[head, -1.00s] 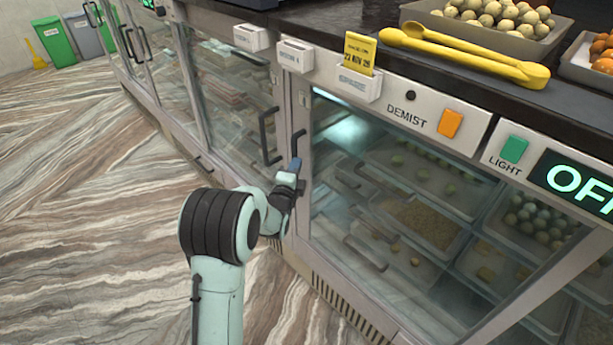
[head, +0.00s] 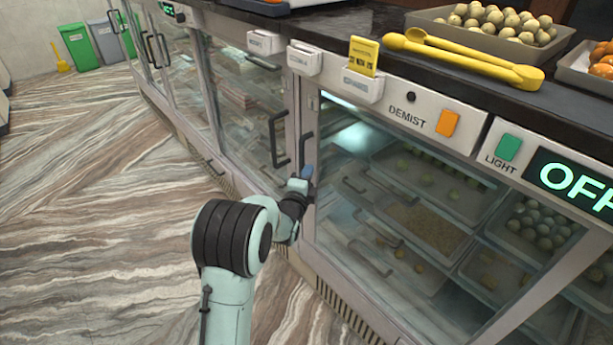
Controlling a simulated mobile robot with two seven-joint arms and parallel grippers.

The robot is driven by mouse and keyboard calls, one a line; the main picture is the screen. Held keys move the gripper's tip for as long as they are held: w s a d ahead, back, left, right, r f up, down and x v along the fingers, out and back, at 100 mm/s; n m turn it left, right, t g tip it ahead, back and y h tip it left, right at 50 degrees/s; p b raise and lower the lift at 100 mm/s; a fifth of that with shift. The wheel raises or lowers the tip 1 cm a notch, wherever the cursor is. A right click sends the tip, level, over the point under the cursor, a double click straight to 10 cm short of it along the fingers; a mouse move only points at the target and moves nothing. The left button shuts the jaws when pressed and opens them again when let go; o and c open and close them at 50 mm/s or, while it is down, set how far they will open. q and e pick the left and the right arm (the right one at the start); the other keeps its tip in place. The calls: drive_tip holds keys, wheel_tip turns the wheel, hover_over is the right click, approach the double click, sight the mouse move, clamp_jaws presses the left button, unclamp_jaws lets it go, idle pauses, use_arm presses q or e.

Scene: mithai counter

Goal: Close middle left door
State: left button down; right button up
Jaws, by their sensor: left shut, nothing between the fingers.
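A glass-fronted counter runs along the right. A framed glass door (head: 243,110) with a dark bar handle (head: 278,138) stands left of a post. To its right a larger glass door (head: 400,215) has its own dark handle (head: 305,152), beside the first. The left door looks flush or nearly so; I cannot tell whether a small gap remains. My left gripper (head: 306,174) is shut and empty, at the lower end of the right-hand handle; I cannot tell whether it touches. My arm hides part of the lower frames. My right gripper is out of view.
More glass doors (head: 173,75) continue at the far left. Yellow tongs (head: 465,58) and sweet trays (head: 490,30) sit on the countertop. Green and grey bins (head: 76,48) stand at the back. The striped floor at left is clear.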

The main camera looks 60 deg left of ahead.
use_arm(q)
drive_tip(key=v, duration=1)
drive_tip(key=shift+d+p, duration=0.35)
drive_tip(key=shift+d, duration=0.05)
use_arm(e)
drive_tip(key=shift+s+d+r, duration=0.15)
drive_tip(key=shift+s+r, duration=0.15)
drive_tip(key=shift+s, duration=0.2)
